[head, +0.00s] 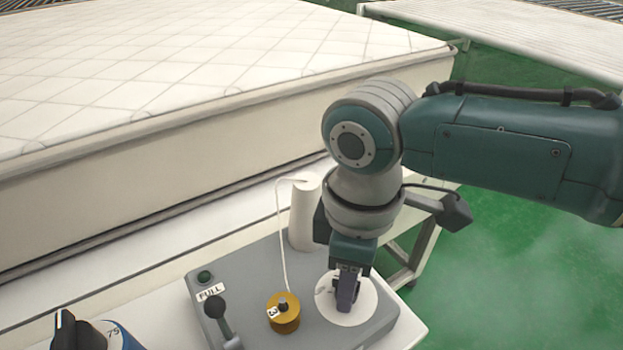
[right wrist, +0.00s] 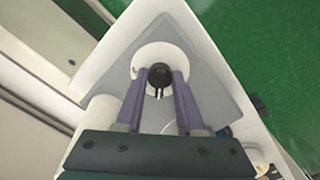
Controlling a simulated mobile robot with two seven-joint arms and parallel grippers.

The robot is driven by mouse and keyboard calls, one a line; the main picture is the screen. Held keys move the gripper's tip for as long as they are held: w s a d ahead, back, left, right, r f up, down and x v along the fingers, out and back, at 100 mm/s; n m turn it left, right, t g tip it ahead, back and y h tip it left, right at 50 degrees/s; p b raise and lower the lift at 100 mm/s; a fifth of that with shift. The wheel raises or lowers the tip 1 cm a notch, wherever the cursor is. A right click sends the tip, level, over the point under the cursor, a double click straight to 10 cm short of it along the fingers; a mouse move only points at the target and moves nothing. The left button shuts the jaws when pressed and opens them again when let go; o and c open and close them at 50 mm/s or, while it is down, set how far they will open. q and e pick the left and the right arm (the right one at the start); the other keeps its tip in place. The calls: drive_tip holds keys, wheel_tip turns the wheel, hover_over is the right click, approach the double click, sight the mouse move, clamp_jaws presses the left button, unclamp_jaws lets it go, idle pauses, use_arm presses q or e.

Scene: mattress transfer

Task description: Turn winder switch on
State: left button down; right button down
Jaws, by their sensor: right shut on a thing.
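The winder switch is a black knob (right wrist: 160,76) on a round white plate (head: 360,312), set on the grey control panel (head: 240,262). My right gripper (head: 347,295) points down at the knob; its two fingers (right wrist: 158,90) are on either side of the knob and shut on it in the right wrist view. In the head view the fingers hide most of the knob. My left gripper does not show in the head view.
A big mattress (head: 180,60) lies behind. Green floor (head: 480,270) is clear on the right.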

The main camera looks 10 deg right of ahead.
drive_tip(key=m+p, duration=0.2)
drive_tip(key=m, duration=0.1)
drive_tip(key=shift+a+r+m, duration=0.1)
drive_tip(key=shift+r+m, duration=0.1)
drive_tip(key=shift+m, duration=0.1)
drive_tip(key=m+p, duration=0.2)
drive_tip(key=m, duration=0.2)
drive_tip(key=shift+m, duration=0.3)
drive_tip(key=m+p, duration=0.1)
drive_tip(key=m, duration=0.3)
drive_tip(key=shift+f+m, duration=0.1)
drive_tip(key=shift+m, duration=0.2)
drive_tip(key=shift+m+p, duration=0.45)
drive_tip(key=shift+m, duration=1.75)
drive_tip(key=c, duration=0.5)
unclamp_jaws()
drive_tip(key=shift+f, duration=0.1)
